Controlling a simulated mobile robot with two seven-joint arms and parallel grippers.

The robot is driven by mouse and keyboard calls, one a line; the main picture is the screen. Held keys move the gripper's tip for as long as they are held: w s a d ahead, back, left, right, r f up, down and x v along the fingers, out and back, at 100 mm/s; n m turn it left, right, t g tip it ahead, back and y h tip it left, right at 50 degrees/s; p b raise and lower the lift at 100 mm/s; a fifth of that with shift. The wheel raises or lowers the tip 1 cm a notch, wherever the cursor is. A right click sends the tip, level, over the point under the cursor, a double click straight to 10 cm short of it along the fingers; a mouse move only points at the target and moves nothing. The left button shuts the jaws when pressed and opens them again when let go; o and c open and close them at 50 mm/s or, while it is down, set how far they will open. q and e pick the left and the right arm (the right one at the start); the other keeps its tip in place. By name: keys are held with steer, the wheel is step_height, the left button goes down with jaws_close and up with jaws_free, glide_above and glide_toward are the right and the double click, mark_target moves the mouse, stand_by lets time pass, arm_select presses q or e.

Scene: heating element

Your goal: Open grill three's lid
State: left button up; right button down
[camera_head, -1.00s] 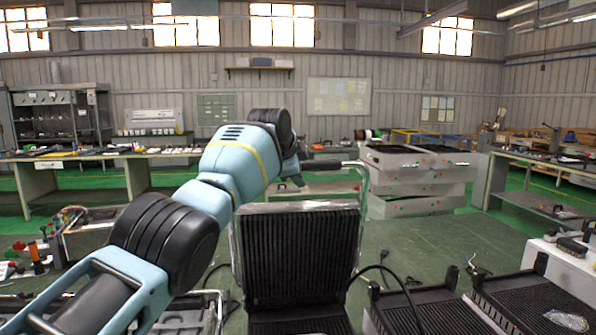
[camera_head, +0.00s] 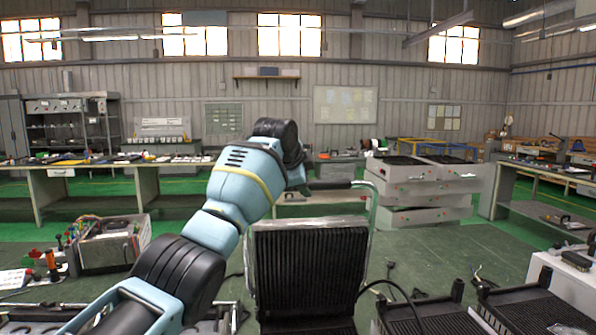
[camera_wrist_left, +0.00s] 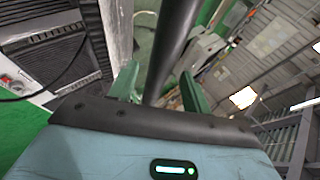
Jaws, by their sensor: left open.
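The grill in front of me has its ribbed lid (camera_head: 308,270) standing upright, with the dark inner face towards me. Its ribbed base (camera_head: 305,327) shows only at the bottom edge. A metal frame carries a black bar handle (camera_head: 335,184) above the lid. My left gripper (camera_wrist_left: 158,90) is open. In the wrist view its two green fingers lie on either side of the black handle (camera_wrist_left: 175,40). I cannot tell whether they touch it. In the head view the fingers are small and partly hidden by my left wrist. My right gripper is not in view.
More grills with dark ribbed plates (camera_head: 425,318) stand at the lower right, with a black cable arching beside the lid. A toolbox (camera_head: 110,243) lies at the left. Stacked grey units (camera_head: 420,190) stand behind. Green floor between is mostly clear.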

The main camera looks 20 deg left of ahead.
arm_select(q)
steer(key=shift+v, duration=1.25)
steer(key=shift+f, duration=0.1)
